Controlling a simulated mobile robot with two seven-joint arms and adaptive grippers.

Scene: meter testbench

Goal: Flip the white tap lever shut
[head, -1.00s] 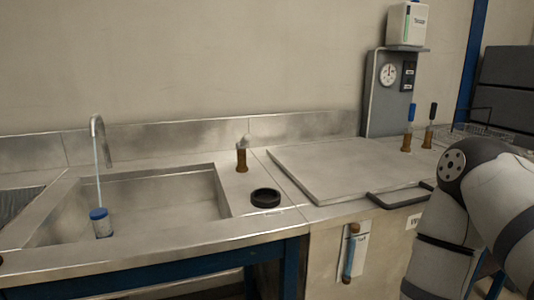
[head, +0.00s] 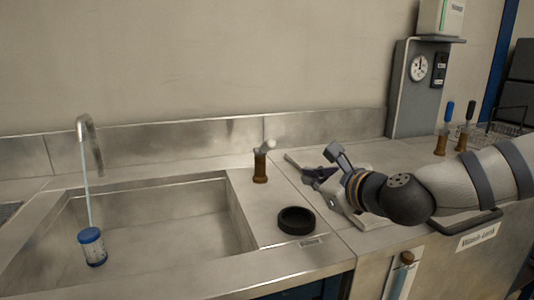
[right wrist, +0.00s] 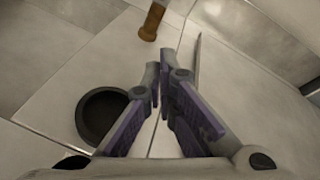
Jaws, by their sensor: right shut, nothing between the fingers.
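The white tap lever (head: 270,145) sits on top of a brass tap body (head: 260,168) on the steel counter, right of the sink. It leans to the right. Water runs from the curved spout (head: 86,128) in a thin stream down to a blue-capped clear container (head: 92,246) in the sink. My right gripper (head: 308,173) is shut and empty, to the right of the tap and apart from it. In the right wrist view its fingers (right wrist: 160,75) point toward the brass base (right wrist: 151,20); the lever is out of that frame. My left gripper is out of view.
A black ring (head: 296,220) lies on the counter in front of the tap; it also shows in the right wrist view (right wrist: 100,112). Two blue- and black-handled brass taps (head: 441,145) stand at the right, near a grey gauge panel (head: 405,90). The sink (head: 150,210) is at left.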

